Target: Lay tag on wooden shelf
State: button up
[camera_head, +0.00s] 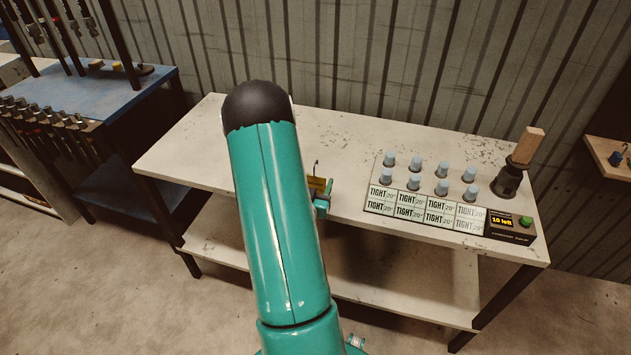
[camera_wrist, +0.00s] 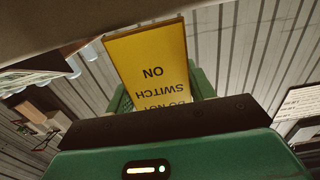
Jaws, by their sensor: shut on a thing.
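The tag is a yellow plate with upside-down lettering, "DO NOT SWITCH ON", and it fills the upper middle of the wrist view (camera_wrist: 150,55). My gripper (camera_wrist: 160,98) is shut on its lettered end. In the head view the tag (camera_head: 317,184) shows small, with a thin hook above it, beside my teal gripper (camera_head: 322,202) over the front of the white bench. My arm hides part of this. The wooden shelf (camera_head: 605,152) is on the wall at the far right, well apart from the tag.
A small dark-blue item (camera_head: 615,158) is on the shelf. A blue tool bench stands left (camera_head: 90,90).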

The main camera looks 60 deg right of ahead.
jog(key=shift+w+a, duration=0.15)
jog(key=shift+f, duration=0.1)
jog(key=shift+f, duration=0.1)
jog(key=o, duration=0.9)
jog(key=shift+a, duration=0.1)
